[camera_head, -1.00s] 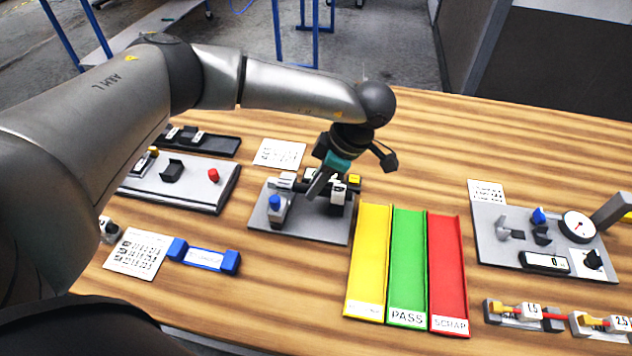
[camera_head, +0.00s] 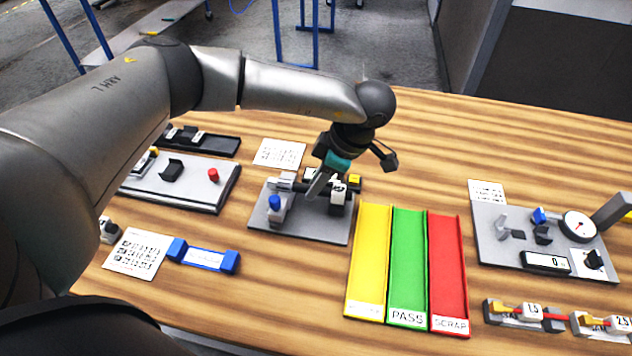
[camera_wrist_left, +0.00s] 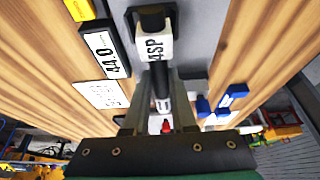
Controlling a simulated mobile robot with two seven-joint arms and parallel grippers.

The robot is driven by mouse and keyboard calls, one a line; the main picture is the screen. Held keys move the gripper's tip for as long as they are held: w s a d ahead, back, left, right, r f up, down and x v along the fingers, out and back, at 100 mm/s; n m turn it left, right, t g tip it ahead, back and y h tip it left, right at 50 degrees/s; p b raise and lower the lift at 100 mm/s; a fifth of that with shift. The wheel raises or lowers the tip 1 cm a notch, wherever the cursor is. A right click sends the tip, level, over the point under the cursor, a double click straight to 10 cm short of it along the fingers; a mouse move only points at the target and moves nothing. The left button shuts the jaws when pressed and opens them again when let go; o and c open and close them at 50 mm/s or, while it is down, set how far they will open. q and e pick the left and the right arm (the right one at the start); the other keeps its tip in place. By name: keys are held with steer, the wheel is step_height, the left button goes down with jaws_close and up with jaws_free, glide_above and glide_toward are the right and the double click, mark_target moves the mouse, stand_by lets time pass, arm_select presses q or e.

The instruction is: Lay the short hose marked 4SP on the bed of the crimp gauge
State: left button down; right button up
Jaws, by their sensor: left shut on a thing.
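The short hose (camera_wrist_left: 157,82) carries a white tag reading 4SP (camera_wrist_left: 153,46) in the left wrist view. Its white tag and dark end (camera_head: 338,195) show in the head view. My left gripper (camera_head: 320,188) is shut on the hose, with its fingers either side of it in the left wrist view (camera_wrist_left: 160,103). The crimp gauge is a grey plate (camera_head: 325,233) under the gripper, with a blue knob (camera_head: 275,203) and a display reading 44.0 (camera_wrist_left: 105,52). The hose is over the gauge. The fingers hide its bed, so I cannot tell whether they touch. My right gripper is not in view.
Yellow (camera_head: 369,260), green (camera_head: 407,265) and red (camera_head: 447,270) trays stand right of the gauge. A dial station (camera_head: 490,250) stands farther right. A blue-ended holder (camera_head: 205,256) and a printed card (camera_head: 138,252) lie front left. Bare wood shows behind the trays.

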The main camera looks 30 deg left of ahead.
arm_select(q)
steer(key=shift+f+b, duration=0.55)
steer(key=shift+f, duration=0.15)
steer(key=c, duration=0.7)
jaws_free()
steer(key=shift+o, duration=0.2)
steer(key=shift+r+p, duration=2.6)
steer(key=shift+r, duration=0.95)
